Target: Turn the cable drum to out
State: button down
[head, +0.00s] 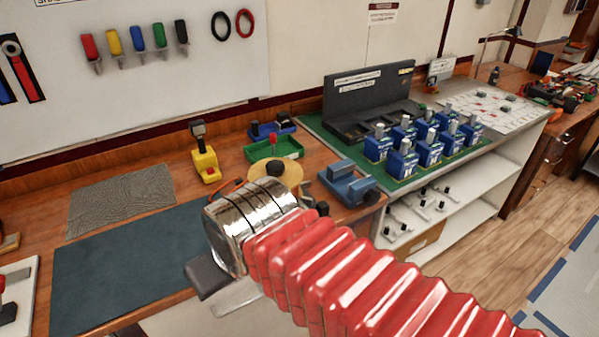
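A round tan disc (290,175) with a black knob (275,167) on top, which looks like the cable drum, sits on the wooden bench in the head view. Its lower edge is hidden behind my arm's chrome end. Any marking for out cannot be read. My gripper (215,287) is at the end of my red ribbed arm, nearer the camera and lower left of the drum in the picture. A dark part and a paler grey part of it show. The rest is hidden by the chrome wrist, so its opening is unclear. No contact with the drum shows.
A blue vise-like block (348,184) is right of the drum, a green tray (274,148) behind it, and a yellow lever unit (205,163) to its left. Several blue breakers (402,160) stand on a green mat. The dark bench mat (120,255) is clear.

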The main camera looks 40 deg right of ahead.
aim_at(287, 171)
jog(key=k, duration=1.7)
jog(key=z, duration=0.35)
jog(key=i, duration=1.75)
jog(key=z, duration=0.05)
